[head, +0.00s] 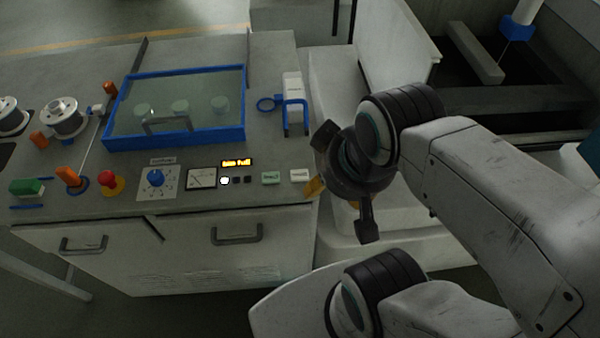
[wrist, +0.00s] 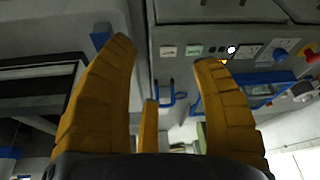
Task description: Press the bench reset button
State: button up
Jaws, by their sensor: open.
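The bench (head: 75,225) has a control panel on its front top edge. Near the panel's right end are a pale green square with lettering (head: 270,177) and a white square (head: 299,175). A small lit white button (head: 224,181) sits beside two dark buttons (head: 242,180), under a glowing amber display (head: 237,162). The lettering is too small to tell which is the reset button. My gripper (head: 325,190) is open and empty, just right of the white square. In the wrist view, the green square (wrist: 193,50) and white square (wrist: 168,51) show between my open fingers.
A red mushroom button (head: 111,183), blue knob (head: 155,178) and meter (head: 201,179) lie further left. A blue-framed clear cover (head: 175,138) stands behind the panel. A blue and white holder (head: 293,105) stands at the bench's right. A drawer handle (head: 237,236) sticks out below.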

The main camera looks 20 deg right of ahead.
grip_shut()
dwell(0.3)
dwell(1.3)
